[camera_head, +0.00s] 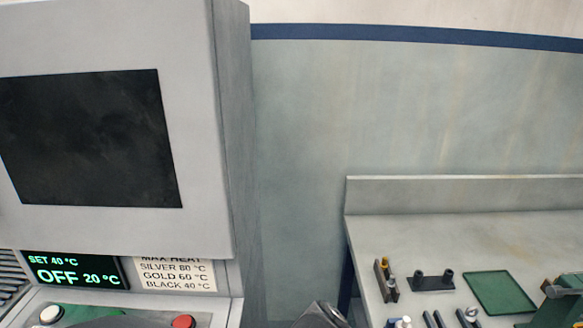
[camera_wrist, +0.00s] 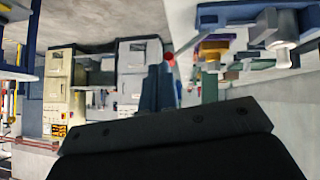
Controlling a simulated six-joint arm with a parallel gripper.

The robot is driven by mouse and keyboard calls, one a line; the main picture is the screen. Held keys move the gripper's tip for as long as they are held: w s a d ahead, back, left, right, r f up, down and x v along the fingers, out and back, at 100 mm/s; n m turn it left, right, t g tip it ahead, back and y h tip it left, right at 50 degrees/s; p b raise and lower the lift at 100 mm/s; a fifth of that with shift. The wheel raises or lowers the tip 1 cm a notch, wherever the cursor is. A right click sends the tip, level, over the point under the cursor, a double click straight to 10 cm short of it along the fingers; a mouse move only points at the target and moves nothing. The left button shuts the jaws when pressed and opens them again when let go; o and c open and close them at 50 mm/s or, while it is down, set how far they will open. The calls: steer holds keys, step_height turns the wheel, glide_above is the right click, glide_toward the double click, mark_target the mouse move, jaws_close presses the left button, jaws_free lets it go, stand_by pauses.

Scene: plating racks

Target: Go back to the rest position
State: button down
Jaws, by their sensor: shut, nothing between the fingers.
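My gripper (camera_wrist: 160,88) shows in the wrist view as two narrow blue-grey fingers standing side by side above a dark bolted plate. The fingers are together and I see nothing held between them. They point out into the room, apart from the bench and machines. In the head view the gripper itself is not seen; a dark rounded part of my arm shows at the bottom edge.
In the head view a large grey machine (camera_head: 232,130) stands at left, its display (camera_head: 75,272) reading OFF, 20 °C, with a red button (camera_head: 183,321). A bench (camera_head: 400,228) at right carries small black holders (camera_head: 432,283) and a green mat (camera_head: 499,293).

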steer(key=shift+s+d+f, duration=0.1)
steer(key=shift+s+d, duration=0.05)
steer(key=shift+d, duration=0.6)
steer(key=shift+s+d+f, duration=0.1)
steer(key=shift+d, duration=0.65)
steer(key=c, duration=2.1)
jaws_free()
